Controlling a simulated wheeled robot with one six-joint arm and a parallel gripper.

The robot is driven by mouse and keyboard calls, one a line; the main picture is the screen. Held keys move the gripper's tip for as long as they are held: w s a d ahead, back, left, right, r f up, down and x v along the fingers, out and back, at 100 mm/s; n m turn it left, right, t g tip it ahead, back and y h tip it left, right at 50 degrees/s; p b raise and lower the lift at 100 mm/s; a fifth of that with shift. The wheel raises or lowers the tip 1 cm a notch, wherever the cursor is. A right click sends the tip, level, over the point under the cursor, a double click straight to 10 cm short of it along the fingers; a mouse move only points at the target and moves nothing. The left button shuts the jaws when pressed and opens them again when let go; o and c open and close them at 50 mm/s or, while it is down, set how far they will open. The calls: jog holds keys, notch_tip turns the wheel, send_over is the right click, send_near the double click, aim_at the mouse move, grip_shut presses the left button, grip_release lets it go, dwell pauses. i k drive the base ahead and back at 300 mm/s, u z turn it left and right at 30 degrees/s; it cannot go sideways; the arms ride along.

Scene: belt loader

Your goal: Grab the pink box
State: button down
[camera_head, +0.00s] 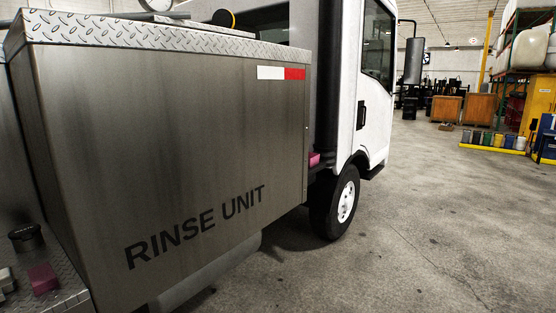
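A small dark pink box (43,279) sits on a diamond-plate deck (70,298) at the lower left in the head view. A second pink, box-like thing (314,160) shows in the gap between the steel unit and the truck cab, partly hidden by the unit's edge. I cannot tell what it rests on. My gripper is not in view, so its distance to either pink thing cannot be seen.
A steel "RINSE UNIT" (165,150) with a diamond-plate top fills the left side. A black round-topped object (26,237) stands near the lower pink box. A white truck cab (378,110) with a front wheel (340,203) stands beyond. The concrete floor (450,230) at right is clear.

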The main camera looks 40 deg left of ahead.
aim_at(314, 158)
jog(key=u, duration=0.75)
jog(key=i, duration=1.75)
jog(key=u, duration=0.95)
jog(key=i, duration=0.25)
